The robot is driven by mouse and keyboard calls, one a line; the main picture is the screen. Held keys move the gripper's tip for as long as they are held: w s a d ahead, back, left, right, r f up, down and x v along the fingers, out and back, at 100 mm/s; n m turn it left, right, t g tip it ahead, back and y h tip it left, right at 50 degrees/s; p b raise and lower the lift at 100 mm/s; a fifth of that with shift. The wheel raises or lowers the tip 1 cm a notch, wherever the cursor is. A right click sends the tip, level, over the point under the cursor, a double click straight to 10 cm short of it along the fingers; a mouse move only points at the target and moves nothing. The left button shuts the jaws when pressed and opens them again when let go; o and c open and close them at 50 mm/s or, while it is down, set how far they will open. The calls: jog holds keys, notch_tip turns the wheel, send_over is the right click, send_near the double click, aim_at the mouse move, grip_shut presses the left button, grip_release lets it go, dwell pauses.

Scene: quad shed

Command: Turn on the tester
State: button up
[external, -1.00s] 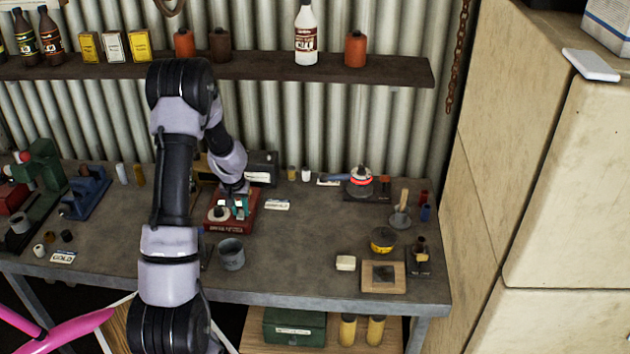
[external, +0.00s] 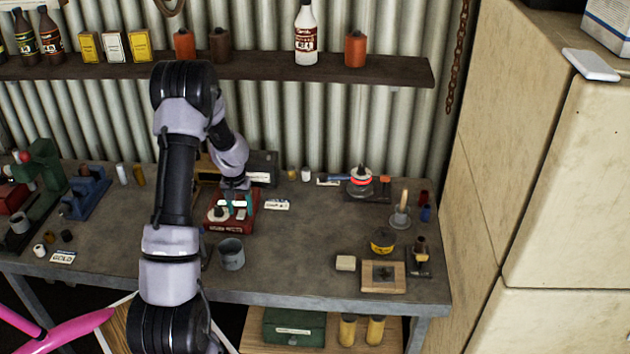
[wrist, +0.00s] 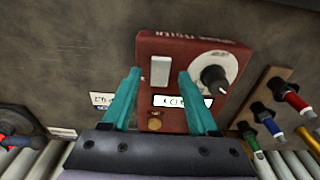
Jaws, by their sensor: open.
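The tester (external: 217,226) is a red box lying on the workbench below my arm. In the wrist view its red face (wrist: 150,46) shows upside down, with a white rectangular rocker switch (wrist: 160,71), a dark knob on a white dial (wrist: 214,79) and a small white display or label (wrist: 172,101). My gripper (external: 238,198) is over the tester. In the wrist view my gripper (wrist: 160,73) is open, its teal fingers on either side of the switch with nothing between them. I cannot tell whether the fingertips touch the face or which way the switch is set.
A grey metal cup (external: 231,257) stands in front of the tester. A white label card (external: 277,204) lies to its right, and a dark box (external: 263,165) stands behind. In the wrist view a rack of coloured screwdriver-like tools (wrist: 275,110) is close by. The bench middle right is clear.

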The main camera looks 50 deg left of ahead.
aim_at(239, 217)
notch_tip(239, 217, up, 11)
jog(key=shift+s+d+f, duration=0.15)
jog(key=shift+s+d, duration=0.2)
jog(key=shift+d, duration=0.05)
jog(key=d+r+m+t+y, duration=0.15)
jog(key=d+r+m, duration=0.55)
jog(key=d+r, duration=1.3)
jog(key=s+d+r+m+t, duration=0.2)
jog(key=s+d+m, duration=0.1)
jog(key=s+d, duration=0.3)
jog(key=s+d+r+m+t, duration=0.2)
jog(key=s+d+m+t, duration=0.1)
jog(key=s+d, duration=0.4)
jog(key=d, duration=0.3)
jog(key=shift+d+r, duration=0.2)
jog(key=shift+r, duration=0.05)
jog(key=shift+o, duration=0.2)
